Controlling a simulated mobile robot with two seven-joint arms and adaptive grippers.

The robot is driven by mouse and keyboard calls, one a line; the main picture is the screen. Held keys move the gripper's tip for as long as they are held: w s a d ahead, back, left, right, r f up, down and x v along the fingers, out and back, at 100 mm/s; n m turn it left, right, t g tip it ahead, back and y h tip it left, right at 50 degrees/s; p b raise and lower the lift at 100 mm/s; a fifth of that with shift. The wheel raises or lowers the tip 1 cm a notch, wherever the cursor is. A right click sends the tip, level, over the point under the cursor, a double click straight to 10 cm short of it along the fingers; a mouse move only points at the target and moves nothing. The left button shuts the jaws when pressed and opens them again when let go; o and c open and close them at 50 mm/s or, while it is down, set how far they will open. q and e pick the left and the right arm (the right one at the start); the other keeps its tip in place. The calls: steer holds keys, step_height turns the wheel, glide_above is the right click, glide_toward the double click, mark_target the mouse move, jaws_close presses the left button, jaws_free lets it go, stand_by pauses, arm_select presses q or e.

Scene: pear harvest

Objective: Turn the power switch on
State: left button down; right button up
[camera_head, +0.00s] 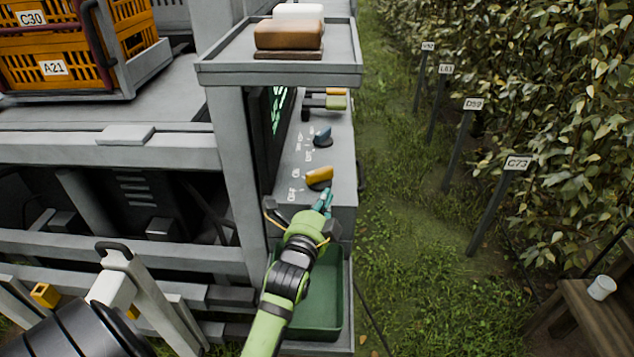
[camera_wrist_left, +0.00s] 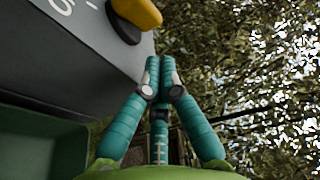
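The yellow knob (camera_head: 319,177) sits on a dark base on the grey control panel (camera_head: 340,160), with small white lettering that seems to read ON and OFF beside it. It also shows at the top of the left wrist view (camera_wrist_left: 140,12). My left gripper (camera_head: 325,201) is just in front of the yellow knob, near the panel's front edge. In the left wrist view its teal fingers (camera_wrist_left: 160,62) come together at the tips, empty, with a gap to the knob. My right gripper is not in view.
A grey shelf (camera_head: 220,72) with brown blocks overhangs the panel. A dark green bin (camera_head: 325,325) stands below my left gripper. Orange crates (camera_head: 75,45) stand at upper left. Grass (camera_head: 410,230) and signposted trees lie right of the machine.

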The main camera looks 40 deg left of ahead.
mark_target(323, 175)
arm_select(q)
steer(key=w+a, duration=0.1)
steer(key=w+a+p, duration=0.1)
steer(key=a, duration=0.1)
steer(key=shift+r, duration=0.1)
steer(key=shift+a, duration=0.25)
steer(key=shift+w+a, duration=0.1)
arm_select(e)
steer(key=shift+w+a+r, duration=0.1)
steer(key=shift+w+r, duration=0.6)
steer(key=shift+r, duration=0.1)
arm_select(q)
steer(key=shift+w, duration=0.1)
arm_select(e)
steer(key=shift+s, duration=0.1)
